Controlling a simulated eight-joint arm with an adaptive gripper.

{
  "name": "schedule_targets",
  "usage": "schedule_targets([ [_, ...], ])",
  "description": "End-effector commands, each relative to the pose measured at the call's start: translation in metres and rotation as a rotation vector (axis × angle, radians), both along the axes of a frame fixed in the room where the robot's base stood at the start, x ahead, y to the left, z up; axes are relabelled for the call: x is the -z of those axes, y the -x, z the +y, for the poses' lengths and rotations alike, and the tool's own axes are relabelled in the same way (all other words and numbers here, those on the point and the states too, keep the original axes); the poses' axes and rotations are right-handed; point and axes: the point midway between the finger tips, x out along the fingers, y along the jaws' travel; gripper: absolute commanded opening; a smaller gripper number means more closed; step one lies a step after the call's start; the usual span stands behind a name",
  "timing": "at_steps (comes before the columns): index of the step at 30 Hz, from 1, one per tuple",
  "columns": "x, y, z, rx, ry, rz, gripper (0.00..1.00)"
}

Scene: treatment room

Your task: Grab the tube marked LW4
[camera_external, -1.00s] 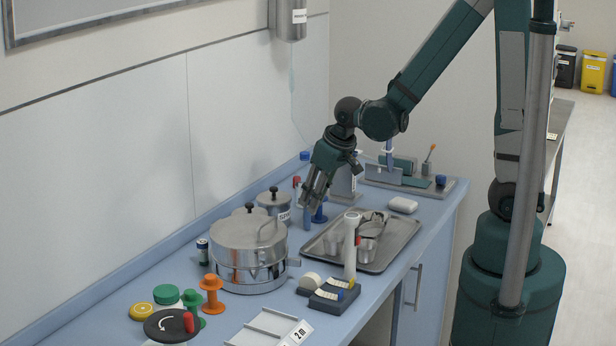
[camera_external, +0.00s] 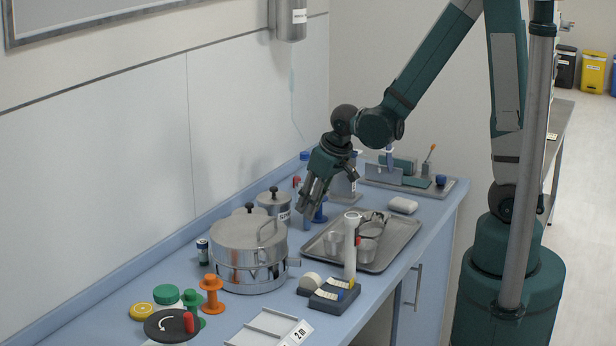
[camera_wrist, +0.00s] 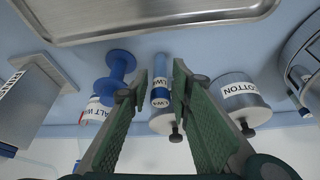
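In the wrist view a slim tube (camera_wrist: 160,83) with a blue band and a white label reading "LW" plus an unclear last character shows between the two fingers of my gripper (camera_wrist: 158,75). The fingers are apart, with gaps on both sides of the tube. In the outside view my gripper (camera_external: 311,205) points down at a blue tube (camera_external: 306,224) on the counter, close above or around it; contact cannot be told.
A blue spool (camera_wrist: 115,70) stands close to the left in the wrist view, and a cotton jar (camera_wrist: 240,97) to the right. A metal tray (camera_external: 399,246) with cups lies nearby. A large steel drum (camera_external: 246,265) stands left of my gripper in the outside view.

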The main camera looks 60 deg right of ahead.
Motion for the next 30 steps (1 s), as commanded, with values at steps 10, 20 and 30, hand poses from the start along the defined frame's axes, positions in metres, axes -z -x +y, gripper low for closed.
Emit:
schedule_targets([
  [10, 0.025, -0.012, -0.001, 0.0, 0.0, 0.0, 0.22],
  [20, 0.034, -0.016, -0.001, 0.0, 0.0, 0.0, 0.22],
  [30, 0.034, -0.016, -0.001, 0.0, 0.0, 0.0, 0.22],
])
